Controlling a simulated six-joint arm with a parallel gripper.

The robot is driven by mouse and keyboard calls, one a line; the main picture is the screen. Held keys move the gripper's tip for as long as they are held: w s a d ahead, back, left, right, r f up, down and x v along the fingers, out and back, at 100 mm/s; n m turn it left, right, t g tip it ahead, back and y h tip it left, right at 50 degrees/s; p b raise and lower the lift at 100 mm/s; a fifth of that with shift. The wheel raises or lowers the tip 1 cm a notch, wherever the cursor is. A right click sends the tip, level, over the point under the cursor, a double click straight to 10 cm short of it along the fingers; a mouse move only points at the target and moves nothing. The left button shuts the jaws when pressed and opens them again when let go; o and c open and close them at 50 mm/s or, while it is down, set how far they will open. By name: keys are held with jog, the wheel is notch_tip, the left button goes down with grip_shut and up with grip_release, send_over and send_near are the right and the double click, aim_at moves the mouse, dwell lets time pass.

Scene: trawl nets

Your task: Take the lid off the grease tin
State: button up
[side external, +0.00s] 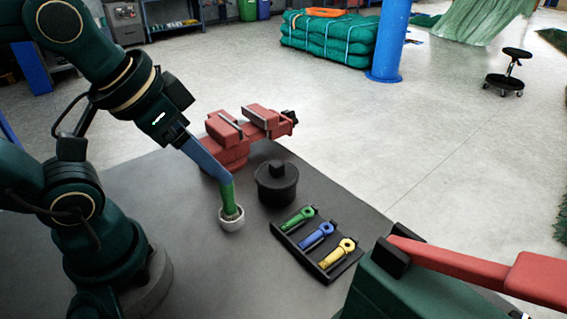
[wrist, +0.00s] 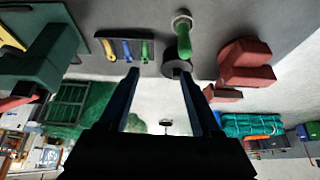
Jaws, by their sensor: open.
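The grease tin (side external: 276,196) is a dark round tin on the grey bench. Its dark lid (side external: 278,177) is on top, with a blocky knob. In the wrist view the tin (wrist: 177,69) shows near the tip of the right-hand finger. My gripper (side external: 222,178) points down and to the right, left of the tin in the side view. In the wrist view my gripper (wrist: 160,74) has its two blue fingers wide apart, with nothing held between them.
A green-handled tool (side external: 229,194) stands in a small white cup (side external: 231,222) left of the tin, overlapping my fingers in the side view. A red vise (side external: 230,151) is behind. A black tray (side external: 327,269) holds green, blue and yellow pieces at the right.

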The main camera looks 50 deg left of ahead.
jog(key=w+r+g, duration=0.1)
jog(key=w+r, duration=0.2)
jog(key=w, duration=0.2)
jog(key=g, duration=0.4)
send_over(277, 164)
notch_tip(277, 164, down, 8)
jog(key=shift+w+f, duration=0.1)
jog(key=shift+f, duration=0.15)
jog(key=shift+g, duration=0.3)
jog(key=shift+a+f, duration=0.1)
jog(key=shift+f, duration=2.7)
grip_shut()
